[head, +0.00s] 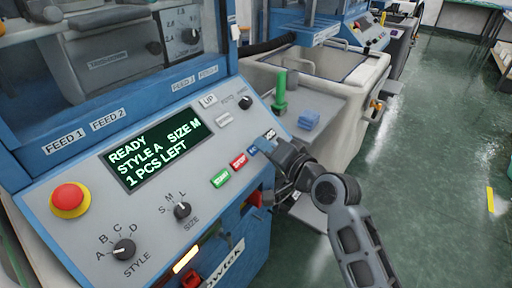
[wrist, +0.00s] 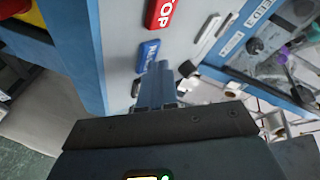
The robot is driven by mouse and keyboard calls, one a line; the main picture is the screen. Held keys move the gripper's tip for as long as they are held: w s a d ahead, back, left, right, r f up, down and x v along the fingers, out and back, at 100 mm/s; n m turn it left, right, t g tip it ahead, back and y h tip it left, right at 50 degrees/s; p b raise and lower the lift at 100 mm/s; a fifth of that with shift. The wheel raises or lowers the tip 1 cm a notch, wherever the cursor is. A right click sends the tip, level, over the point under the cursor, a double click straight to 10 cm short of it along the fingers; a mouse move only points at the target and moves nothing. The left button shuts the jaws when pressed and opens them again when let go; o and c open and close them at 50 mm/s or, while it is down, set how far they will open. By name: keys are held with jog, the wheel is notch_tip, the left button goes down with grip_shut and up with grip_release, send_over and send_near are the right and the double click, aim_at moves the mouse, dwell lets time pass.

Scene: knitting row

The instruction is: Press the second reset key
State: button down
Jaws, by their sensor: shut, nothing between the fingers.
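The nearest knitting machine's sloped panel (head: 90,190) has a row of keys. A green start key (head: 220,179), a red stop key (head: 239,161) and a blue key (head: 253,149) sit there. In the wrist view the red stop key (wrist: 160,12) and the blue key (wrist: 148,54) show large; the blue key's lettering is hard to read. My gripper (head: 264,150) is at the panel's right edge, partly covering that end of the row. In the wrist view my gripper (wrist: 173,70) is shut and empty, its tips beside the blue key; contact cannot be told.
The display (head: 155,150) reads READY, STYLE A, SIZE M, 1 PCS LEFT. A red emergency button (head: 70,198) and style knob (head: 124,249) are on the left. Another machine panel (head: 368,30) stands farther back. The right floor is clear.

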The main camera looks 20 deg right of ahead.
dwell(0.5)
jog(key=shift+s+d+r+p, duration=0.15)
jog(key=shift+s+r+p, duration=0.25)
jog(key=shift+r+p, duration=0.15)
jog(key=s+r+p, duration=0.1)
jog(key=d+r+p, duration=0.1)
jog(key=s+r+p, duration=0.1)
jog(key=r, duration=0.1)
jog(key=shift+s+d, duration=0.3)
dwell(0.8)
